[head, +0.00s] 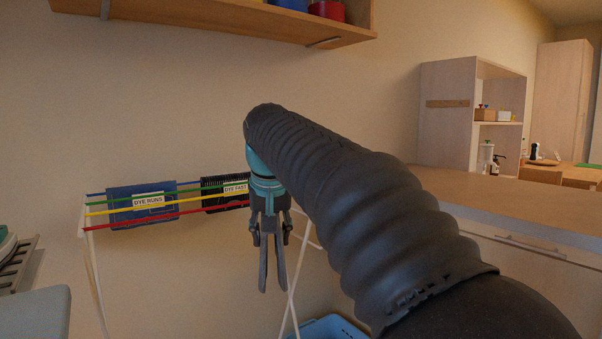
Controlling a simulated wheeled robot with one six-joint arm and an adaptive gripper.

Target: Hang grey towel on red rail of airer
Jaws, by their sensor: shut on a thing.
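The airer has blue, green, yellow and red rails; the red rail (185,215) is the lowest and nearest in the head view. My gripper (272,276) points down in front of the right end of the airer, hiding that end of the rails. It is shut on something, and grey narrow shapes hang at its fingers. I cannot clearly tell the grey towel apart from the fingers here. No grey towel shows on the visible part of the red rail.
A dark blue cloth labelled DYE RUNS (127,208) and a black cloth labelled DYE FAST (213,193) hang on the airer. A blue basket (333,328) is on the floor below. A wall shelf (215,22) juts out above. A counter (510,204) stands at right.

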